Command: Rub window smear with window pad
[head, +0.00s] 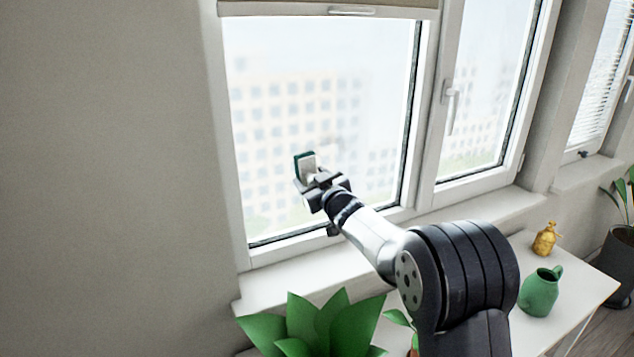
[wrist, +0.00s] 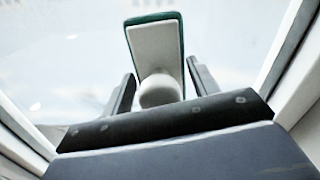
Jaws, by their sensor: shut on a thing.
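The window pad (head: 306,163) has a pale back and a dark green edge. My gripper (head: 319,180) is shut on its white knob, which shows between the two fingers in the wrist view, with the pad (wrist: 155,50) beyond it. The pad is in front of the left window pane (head: 290,100), its green side toward the glass; I cannot tell whether it touches. A faint greyish patch that may be the window smear (head: 335,143) shows just right of and above the pad. Its outline is unclear.
A white sill (head: 265,285) runs below the window. A green leafy plant (head: 315,325) stands under my arm. A second window has a handle (head: 450,105).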

